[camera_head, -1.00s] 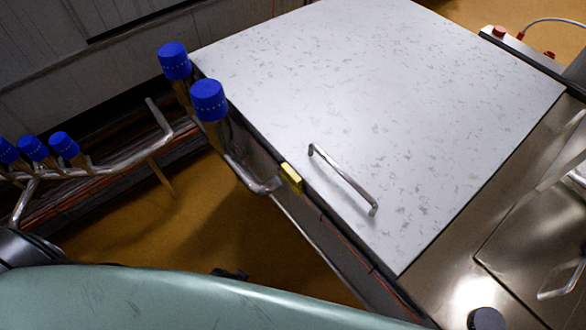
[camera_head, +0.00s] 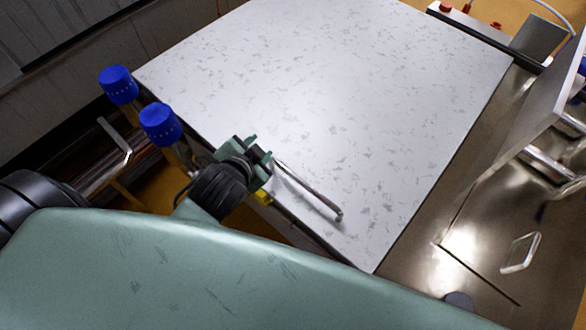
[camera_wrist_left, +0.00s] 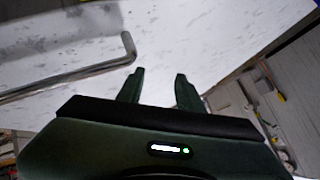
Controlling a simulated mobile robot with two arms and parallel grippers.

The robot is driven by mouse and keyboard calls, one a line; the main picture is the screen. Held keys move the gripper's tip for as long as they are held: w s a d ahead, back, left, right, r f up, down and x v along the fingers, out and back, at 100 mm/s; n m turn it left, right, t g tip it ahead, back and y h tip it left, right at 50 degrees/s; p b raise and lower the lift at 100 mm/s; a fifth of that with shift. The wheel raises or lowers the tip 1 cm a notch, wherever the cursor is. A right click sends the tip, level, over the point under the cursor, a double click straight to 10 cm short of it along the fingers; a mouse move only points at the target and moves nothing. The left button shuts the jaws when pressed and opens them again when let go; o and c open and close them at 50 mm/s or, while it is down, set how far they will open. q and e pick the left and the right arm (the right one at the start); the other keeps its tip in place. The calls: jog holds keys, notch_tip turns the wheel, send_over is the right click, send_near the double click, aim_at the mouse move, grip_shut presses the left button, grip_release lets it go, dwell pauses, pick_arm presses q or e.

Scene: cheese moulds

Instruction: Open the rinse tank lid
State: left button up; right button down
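The rinse tank lid (camera_head: 340,100) is a large white speckled panel lying flat and closed in the head view. Its bar handle (camera_head: 310,192) is metal and sits near the front edge. My left gripper (camera_head: 262,155) is over the lid's front-left edge, by the handle's far-left end. In the left wrist view the handle (camera_wrist_left: 70,76) lies to the left of the fingers (camera_wrist_left: 158,85), outside them. The fingers are apart with nothing between them. The lid (camera_wrist_left: 190,35) shows beyond them. My right gripper is not in view.
Two blue-capped pipes (camera_head: 160,124) stand at the lid's left corner. A yellow block (camera_head: 264,197) is at the front edge below my left gripper. A steel counter (camera_head: 470,240) with a raised panel (camera_head: 535,110) and a clear handle (camera_head: 520,252) is to the right.

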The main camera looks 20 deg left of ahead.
pick_arm(q)
jog(key=w+d+r+m+t+h, duration=0.2)
jog(key=w+r+m+t, duration=0.15)
jog(key=r, duration=0.35)
jog(key=w+d+r+m+t+h, duration=0.2)
jog(key=w+d+r+m+t, duration=0.1)
jog(key=r+m, duration=0.3)
jog(key=w+d+r+m+t+h, duration=0.2)
jog(key=w+r+m+t, duration=0.1)
jog(key=r, duration=0.5)
jog(key=s+d+r+m+g+h, duration=0.25)
jog(key=d+m+h, duration=0.3)
jog(key=m, duration=0.35)
jog(key=s+d+r+m+g+h, duration=0.2)
jog(key=d+r+m+h, duration=0.3)
jog(key=m, duration=0.4)
jog(key=s+d+f+m+g+h, duration=0.3)
jog(key=s+m+g+h, duration=0.1)
jog(key=m+g, duration=0.25)
jog(key=m+g+y, duration=0.8)
jog(key=m+y, duration=0.6)
jog(key=m, duration=0.1)
send_near(296, 177)
jog(key=p+x, duration=0.2)
jog(key=x, duration=0.5)
jog(key=shift+d+f, duration=0.1)
jog(key=shift+d, duration=0.05)
jog(key=shift+w+d+f, duration=0.1)
jog(key=shift+d+f, duration=0.05)
jog(key=shift+f, duration=0.25)
